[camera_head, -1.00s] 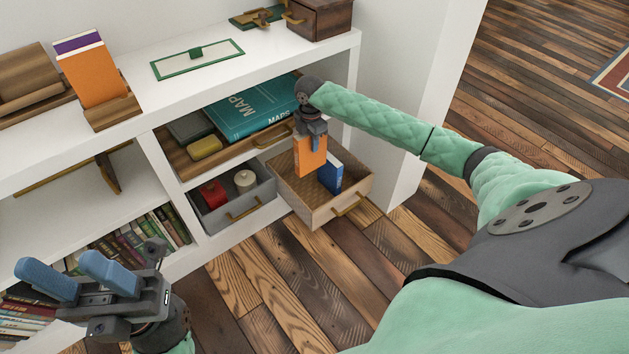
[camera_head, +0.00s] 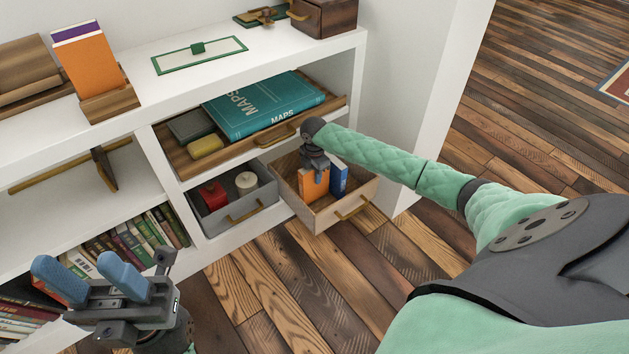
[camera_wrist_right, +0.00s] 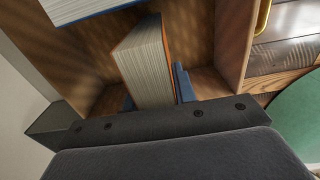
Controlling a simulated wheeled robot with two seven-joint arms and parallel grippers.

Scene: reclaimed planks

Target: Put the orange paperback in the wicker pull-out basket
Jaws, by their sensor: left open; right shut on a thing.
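The orange paperback (camera_head: 313,186) is upright inside the pull-out basket (camera_head: 346,208), a light wooden drawer with a brass handle. In the right wrist view the book (camera_wrist_right: 148,62) shows its page edges between my blue fingers. My right gripper (camera_head: 317,172) is shut on its upper part, within the basket's opening. I cannot tell whether the book touches the basket floor. A blue book (camera_head: 339,179) stands beside it in the basket, apart from the gripper. My left gripper (camera_head: 88,277) is open and empty at the lower left, in front of the shelf.
A grey drawer (camera_head: 258,204) with a red item (camera_head: 213,195) and a white roll (camera_head: 246,181) is open to the left. Above is a wooden tray with a teal MAPS book (camera_head: 262,106). Another orange book (camera_head: 88,62) leans on the shelf top.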

